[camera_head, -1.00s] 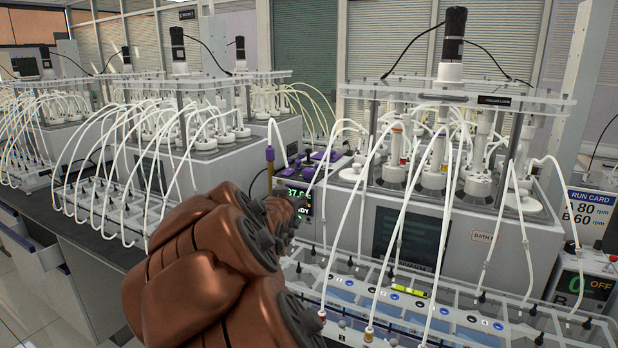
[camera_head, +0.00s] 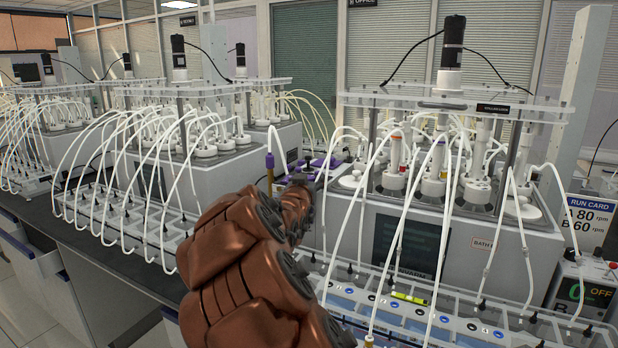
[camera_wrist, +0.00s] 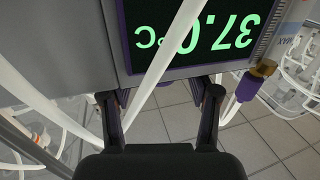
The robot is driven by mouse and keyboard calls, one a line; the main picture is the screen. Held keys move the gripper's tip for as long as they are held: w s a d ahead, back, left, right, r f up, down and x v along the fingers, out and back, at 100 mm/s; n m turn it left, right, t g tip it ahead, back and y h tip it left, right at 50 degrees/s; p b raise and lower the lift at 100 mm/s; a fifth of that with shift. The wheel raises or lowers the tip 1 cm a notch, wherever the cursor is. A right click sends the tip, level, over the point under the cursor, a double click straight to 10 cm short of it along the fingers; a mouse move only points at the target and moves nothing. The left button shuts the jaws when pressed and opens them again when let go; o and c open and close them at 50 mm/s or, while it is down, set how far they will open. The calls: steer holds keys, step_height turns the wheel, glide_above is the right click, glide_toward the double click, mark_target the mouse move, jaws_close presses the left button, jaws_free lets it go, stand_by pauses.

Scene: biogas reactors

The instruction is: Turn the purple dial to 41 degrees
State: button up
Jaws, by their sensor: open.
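I cannot make out the purple dial in either current view. In the wrist view a display (camera_wrist: 180,28) with a purple frame shows 37.0 °C in green digits, upside down. My gripper (camera_wrist: 160,98) is open below the lower edge of this display, its two dark fingers apart. A white tube (camera_wrist: 163,70) crosses in front of the display and runs down between the fingers in the picture. I cannot tell whether it touches them.
A purple tube end (camera_wrist: 248,86) with a brass fitting is right of the fingers. Purple parts (camera_head: 322,162) sit on top of the unit behind my arm. A large reactor (camera_head: 440,235) with many white tubes stands at right, a clear-walled tray (camera_head: 470,327) in front.

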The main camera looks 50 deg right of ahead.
steer(key=shift+w+d, duration=0.4)
steer(key=shift+d, duration=0.2)
steer(key=shift+c, duration=0.4)
jaws_close()
steer(key=p, duration=0.4)
steer(key=shift+r+m+g+h, duration=0.3)
steer(key=shift+r+g, duration=0.05)
steer(key=shift+g, duration=0.05)
